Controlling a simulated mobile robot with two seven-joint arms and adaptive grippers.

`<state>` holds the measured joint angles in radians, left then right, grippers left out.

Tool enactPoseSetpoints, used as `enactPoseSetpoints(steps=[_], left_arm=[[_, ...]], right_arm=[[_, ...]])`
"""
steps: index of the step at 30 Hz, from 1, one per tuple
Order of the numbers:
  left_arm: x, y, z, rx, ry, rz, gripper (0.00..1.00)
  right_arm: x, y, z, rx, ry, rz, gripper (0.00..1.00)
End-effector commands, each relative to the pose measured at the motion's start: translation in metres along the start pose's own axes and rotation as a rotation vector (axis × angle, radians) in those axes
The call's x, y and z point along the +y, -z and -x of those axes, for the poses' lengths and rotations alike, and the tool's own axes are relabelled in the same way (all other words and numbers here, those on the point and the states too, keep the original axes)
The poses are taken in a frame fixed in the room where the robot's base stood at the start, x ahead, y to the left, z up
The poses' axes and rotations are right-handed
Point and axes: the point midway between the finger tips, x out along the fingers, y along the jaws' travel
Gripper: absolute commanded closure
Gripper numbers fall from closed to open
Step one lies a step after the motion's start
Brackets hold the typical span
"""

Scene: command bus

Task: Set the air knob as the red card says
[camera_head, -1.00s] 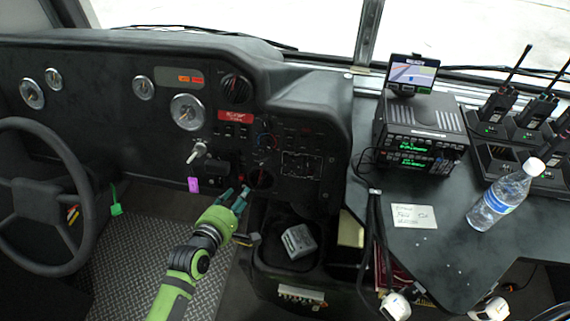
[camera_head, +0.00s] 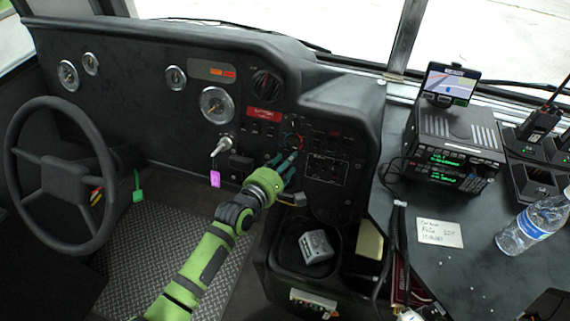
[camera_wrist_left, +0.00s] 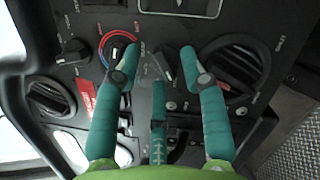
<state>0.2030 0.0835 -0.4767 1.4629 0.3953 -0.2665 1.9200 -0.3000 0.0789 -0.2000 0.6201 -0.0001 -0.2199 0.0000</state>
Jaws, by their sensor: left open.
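The dash carries a knob with a red-and-blue ring (camera_head: 292,140), also in the left wrist view (camera_wrist_left: 118,48). My left gripper (camera_head: 291,159) is open and empty just in front of that control panel, its fingertips close below the ringed knob. In the left wrist view the teal fingers (camera_wrist_left: 158,60) are spread. One fingertip overlaps the ringed knob, and a black knob (camera_wrist_left: 166,66) shows between the fingers. I cannot tell whether they touch. A red label (camera_head: 265,114) sits on the dash above the switches; its writing is unreadable. Which knob is the air knob is unclear. My right gripper is out of view.
A key with a pink tag (camera_head: 215,179) hangs left of my gripper. A steering wheel (camera_head: 60,175) stands at left. A bin (camera_head: 283,262) is below; a radio (camera_head: 452,148), white note (camera_head: 438,233) and bottle (camera_head: 533,226) are at right.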

Motion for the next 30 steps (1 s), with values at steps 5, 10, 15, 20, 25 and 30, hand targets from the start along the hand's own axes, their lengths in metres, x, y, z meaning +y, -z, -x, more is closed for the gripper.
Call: enactPoseSetpoints(steps=[5, 10, 15, 20, 25, 30], left_arm=[[0.000, 0.000, 0.000, 0.000, 0.000, -0.001, 0.90], [0.000, 0.000, 0.000, 0.000, 0.000, -0.001, 1.00], [0.000, 0.000, 0.001, 0.000, 0.002, -0.009, 1.00], [0.001, 0.000, 0.001, 0.001, 0.012, -0.048, 1.00], [0.002, -0.001, 0.001, 0.001, 0.035, -0.138, 1.00], [0.004, -0.002, 0.001, 0.001, 0.068, -0.275, 1.00]], right_arm=[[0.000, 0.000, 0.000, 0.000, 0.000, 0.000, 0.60], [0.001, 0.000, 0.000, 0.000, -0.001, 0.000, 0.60], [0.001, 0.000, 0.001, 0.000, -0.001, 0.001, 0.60], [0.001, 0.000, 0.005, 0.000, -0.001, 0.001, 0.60], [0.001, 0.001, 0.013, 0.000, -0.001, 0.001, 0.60], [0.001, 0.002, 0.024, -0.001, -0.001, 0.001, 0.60]])
